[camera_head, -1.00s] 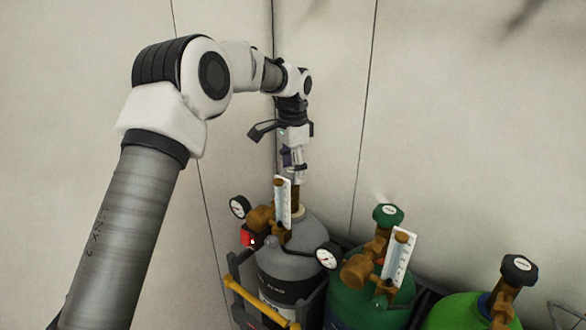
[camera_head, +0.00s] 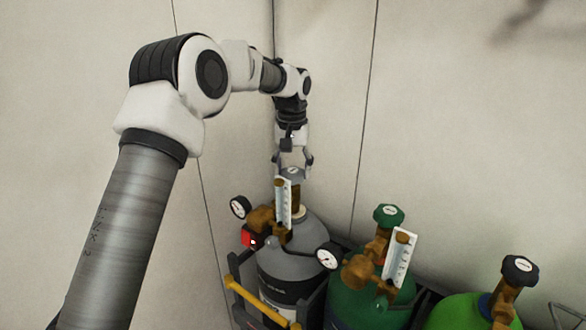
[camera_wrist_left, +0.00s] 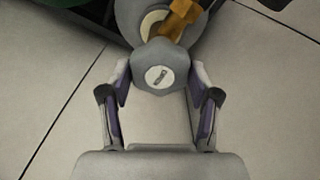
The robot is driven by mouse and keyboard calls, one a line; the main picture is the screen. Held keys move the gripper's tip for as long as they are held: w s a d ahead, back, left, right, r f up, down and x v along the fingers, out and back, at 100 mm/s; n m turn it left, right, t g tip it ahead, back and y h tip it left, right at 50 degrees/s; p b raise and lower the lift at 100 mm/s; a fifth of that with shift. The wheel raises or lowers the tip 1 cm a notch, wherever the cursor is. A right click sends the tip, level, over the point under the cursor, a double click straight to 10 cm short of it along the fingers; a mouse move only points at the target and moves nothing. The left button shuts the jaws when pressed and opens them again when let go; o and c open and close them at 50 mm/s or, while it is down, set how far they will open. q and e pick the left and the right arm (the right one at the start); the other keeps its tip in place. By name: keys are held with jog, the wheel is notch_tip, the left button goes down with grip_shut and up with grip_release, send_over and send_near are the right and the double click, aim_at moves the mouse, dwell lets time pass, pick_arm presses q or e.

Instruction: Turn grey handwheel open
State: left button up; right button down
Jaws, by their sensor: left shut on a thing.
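The grey handwheel (camera_head: 292,174) sits on top of the grey gas cylinder (camera_head: 290,242), partly hidden by a white flow tube. In the left wrist view the handwheel (camera_wrist_left: 160,66) is a faceted grey knob with a white round label bearing a dark mark. My left gripper (camera_head: 293,161) comes down on it from above and is shut on it, one finger on each side. In the left wrist view my left gripper's fingers (camera_wrist_left: 161,88) flank the knob's near half. My right gripper is not in view.
A brass regulator (camera_head: 262,218) with a round gauge (camera_head: 240,207) is close beside the gripped handwheel. A green cylinder with a green handwheel (camera_head: 388,215) and a light green one with a black handwheel (camera_head: 519,269) stand to the right. A yellow bar (camera_head: 240,290) is in front; walls are behind.

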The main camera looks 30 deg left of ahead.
aim_at(292, 170)
pick_arm(q)
jog(key=n, duration=0.5)
jog(key=shift+s+f, duration=0.15)
jog(key=shift+f, duration=0.1)
jog(key=shift+n, duration=0.4)
jog(key=o, duration=1.2)
jog(key=shift+c, duration=0.2)
jog(key=shift+r, duration=0.2)
notch_tip(292, 170, up, 12)
jog(key=shift+f, duration=0.15)
